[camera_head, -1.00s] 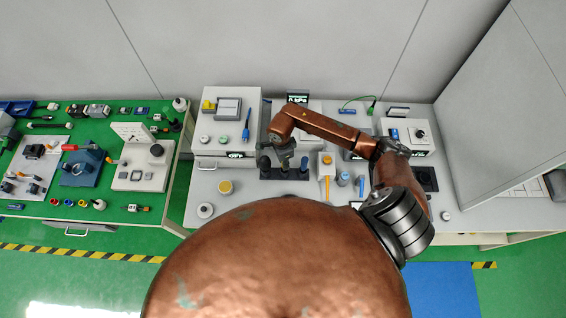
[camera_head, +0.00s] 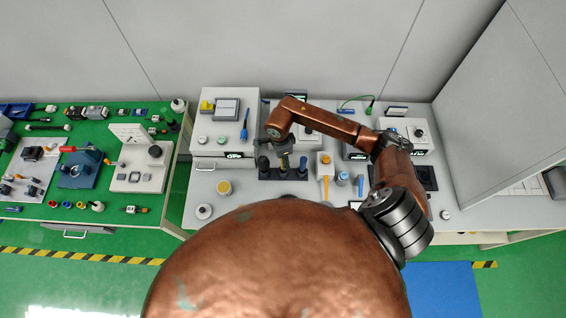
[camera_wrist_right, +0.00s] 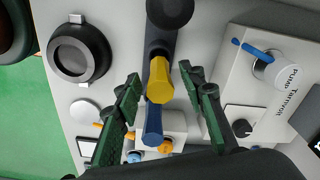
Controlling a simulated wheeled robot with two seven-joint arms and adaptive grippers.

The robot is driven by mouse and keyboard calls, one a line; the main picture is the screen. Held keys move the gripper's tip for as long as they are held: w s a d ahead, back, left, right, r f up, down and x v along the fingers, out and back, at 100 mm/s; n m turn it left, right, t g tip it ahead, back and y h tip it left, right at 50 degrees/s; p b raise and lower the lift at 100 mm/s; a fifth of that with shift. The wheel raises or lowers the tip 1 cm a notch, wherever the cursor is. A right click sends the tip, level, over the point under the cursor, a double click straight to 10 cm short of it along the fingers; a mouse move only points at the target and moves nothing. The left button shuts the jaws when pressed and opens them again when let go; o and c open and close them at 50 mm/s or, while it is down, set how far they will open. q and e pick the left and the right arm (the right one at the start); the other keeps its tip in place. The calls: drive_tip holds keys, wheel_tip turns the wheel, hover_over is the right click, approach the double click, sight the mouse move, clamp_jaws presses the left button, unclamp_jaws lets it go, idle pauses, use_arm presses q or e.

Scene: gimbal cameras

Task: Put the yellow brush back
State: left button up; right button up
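The yellow brush (camera_wrist_right: 160,82) shows by its yellow end in the right wrist view. It stands in the dark rack (camera_head: 270,175), between a black-ended piece (camera_head: 263,163) and a blue-ended piece (camera_head: 303,163). The yellow brush is also visible, small, in the head view (camera_head: 284,163). My right gripper (camera_wrist_right: 160,76) is open, with its green-padded fingers spread on either side of the yellow end and apart from it. In the head view the arm's wrist covers the space just behind the rack. My left gripper is not in view.
A white box with a blue-handled tool (camera_head: 244,125) stands left of the rack. A small orange-topped box (camera_head: 325,160) and a blue-capped bottle (camera_head: 342,178) are close on the right.

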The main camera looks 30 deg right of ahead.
drive_tip(key=r+b, duration=0.1)
drive_tip(key=r, duration=0.7)
drive_tip(key=shift+w+a+b, duration=0.1)
drive_tip(key=shift+a+b, duration=0.1)
drive_tip(key=shift+b, duration=0.2)
drive_tip(key=shift+r, duration=0.6)
